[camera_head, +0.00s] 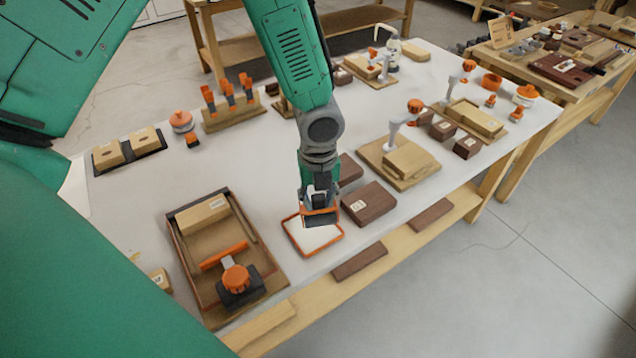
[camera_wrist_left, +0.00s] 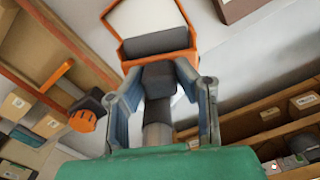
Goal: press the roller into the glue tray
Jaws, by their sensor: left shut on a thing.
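The glue tray (camera_head: 312,241) is a shallow orange-rimmed tray with a white inside, near the table's front edge. It also shows at the top of the left wrist view (camera_wrist_left: 146,18). My left gripper (camera_head: 319,190) is above the tray's far side, its fingers (camera_wrist_left: 162,88) shut on the roller's dark handle. My right gripper is not in view.
A wooden box (camera_head: 262,302) with an orange-knobbed tool stands left of the tray. A dark brown block (camera_head: 369,203) is close on its right. Wooden fixtures (camera_head: 398,163) stand farther right. Bare tabletop (camera_head: 262,165) lies behind the box.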

